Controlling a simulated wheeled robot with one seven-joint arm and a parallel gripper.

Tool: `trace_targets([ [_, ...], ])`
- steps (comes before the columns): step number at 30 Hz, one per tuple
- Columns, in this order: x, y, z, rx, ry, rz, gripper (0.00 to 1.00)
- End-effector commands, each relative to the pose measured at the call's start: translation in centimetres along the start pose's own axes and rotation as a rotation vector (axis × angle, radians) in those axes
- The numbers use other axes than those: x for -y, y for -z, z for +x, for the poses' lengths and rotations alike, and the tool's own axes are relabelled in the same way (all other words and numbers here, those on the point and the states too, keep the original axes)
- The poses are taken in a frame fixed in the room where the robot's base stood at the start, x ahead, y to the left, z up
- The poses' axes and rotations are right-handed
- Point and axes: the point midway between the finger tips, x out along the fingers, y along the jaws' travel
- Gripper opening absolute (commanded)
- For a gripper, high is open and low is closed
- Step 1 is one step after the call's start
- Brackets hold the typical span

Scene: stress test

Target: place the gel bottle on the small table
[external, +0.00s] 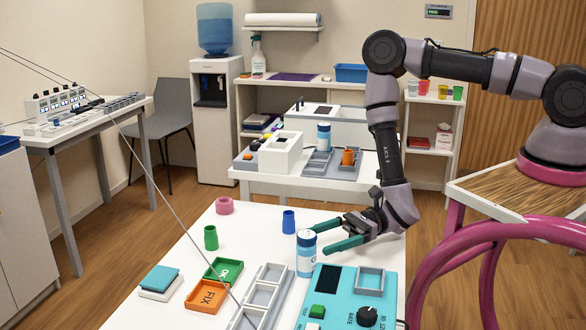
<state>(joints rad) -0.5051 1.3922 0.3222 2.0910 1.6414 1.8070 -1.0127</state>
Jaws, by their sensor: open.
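A white bottle with a blue cap and blue label (306,260) stands upright on the white front table (190,265); it looks like the gel bottle, but its label is too small to read. A similar blue-capped bottle (323,138) stands on the white table behind (258,181). I cannot tell which table is the small table. My gripper (320,238), with green fingers, is open and points left, close to the front bottle's cap. The fingers look empty; whether they touch the bottle cannot be told.
A teal device with a black knob (341,300) stands right of the front bottle. Blue (288,222), green (210,238) and pink (224,205) cylinders, green and orange trays (206,296) and a grey divided rack (262,298) are nearby. The table's far left is clear.

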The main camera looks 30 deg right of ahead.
Motion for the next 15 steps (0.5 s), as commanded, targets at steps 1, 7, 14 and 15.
trace_targets([
  [1, -0.2, 0.0, 0.9, 0.002, -0.004, -0.002, 0.89],
  [7, -0.2, 0.1, 3.7, 0.001, -0.004, -0.002, 0.89],
  [14, -0.1, 0.1, 4.4, 0.001, -0.001, 0.001, 0.89],
  [15, -0.1, 0.1, 4.4, 0.001, -0.001, 0.001, 0.89],
])
